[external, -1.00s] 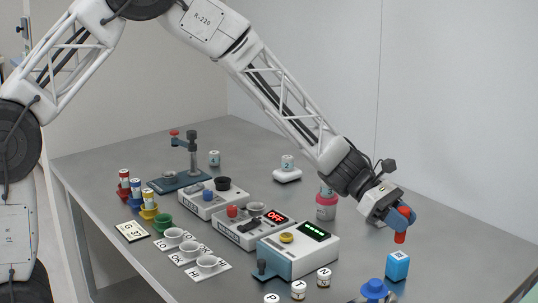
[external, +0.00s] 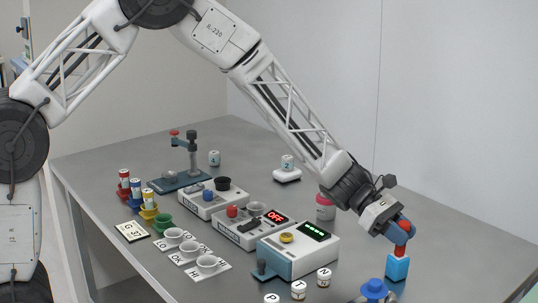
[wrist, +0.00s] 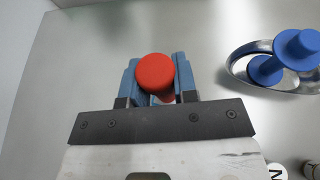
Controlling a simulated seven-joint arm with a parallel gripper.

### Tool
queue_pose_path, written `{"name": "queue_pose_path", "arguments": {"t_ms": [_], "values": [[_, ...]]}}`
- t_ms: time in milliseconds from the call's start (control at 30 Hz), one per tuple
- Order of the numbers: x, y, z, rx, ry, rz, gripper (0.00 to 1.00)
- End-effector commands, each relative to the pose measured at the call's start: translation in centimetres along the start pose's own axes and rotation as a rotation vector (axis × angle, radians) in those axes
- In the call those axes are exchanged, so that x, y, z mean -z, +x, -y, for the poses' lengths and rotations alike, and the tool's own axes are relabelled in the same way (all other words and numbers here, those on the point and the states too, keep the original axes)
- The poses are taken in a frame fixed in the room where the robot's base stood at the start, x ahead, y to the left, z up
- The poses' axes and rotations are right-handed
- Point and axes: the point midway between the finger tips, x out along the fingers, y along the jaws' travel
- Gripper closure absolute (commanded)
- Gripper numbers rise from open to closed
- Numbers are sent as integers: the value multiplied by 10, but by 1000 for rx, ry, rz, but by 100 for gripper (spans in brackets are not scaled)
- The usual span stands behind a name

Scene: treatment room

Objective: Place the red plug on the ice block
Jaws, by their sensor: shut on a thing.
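My gripper (external: 401,232) is shut on the red plug (external: 401,247), which hangs upright between the fingers. The plug's round red top (wrist: 155,72) shows between the blue fingers in the wrist view. The ice block (external: 397,267) is a light blue cube on the table, directly below the plug. The plug's lower end is at the block's top face in the external view; I cannot tell whether it touches.
A blue knobbed object (external: 374,290) stands in front of the block; the wrist view shows it in a shiny metal dish (wrist: 240,66). Small lettered white pots (external: 298,289) and a white device with a green display (external: 300,252) are to the left. The table right of the block is clear.

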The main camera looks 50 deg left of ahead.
Motion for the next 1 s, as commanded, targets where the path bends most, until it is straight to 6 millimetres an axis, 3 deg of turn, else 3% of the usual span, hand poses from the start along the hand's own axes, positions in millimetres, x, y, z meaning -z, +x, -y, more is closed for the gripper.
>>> {"name": "queue_pose_path", "arguments": {"t_ms": [333, 367, 533, 1000], "values": [[2, 1, 0, 0, 0, 0, 94], [2, 1, 0, 0, 0, 0, 72], [2, 1, 0, 0, 0, 0, 48], [0, -4, 0, -1, 0, 0, 48]]}}
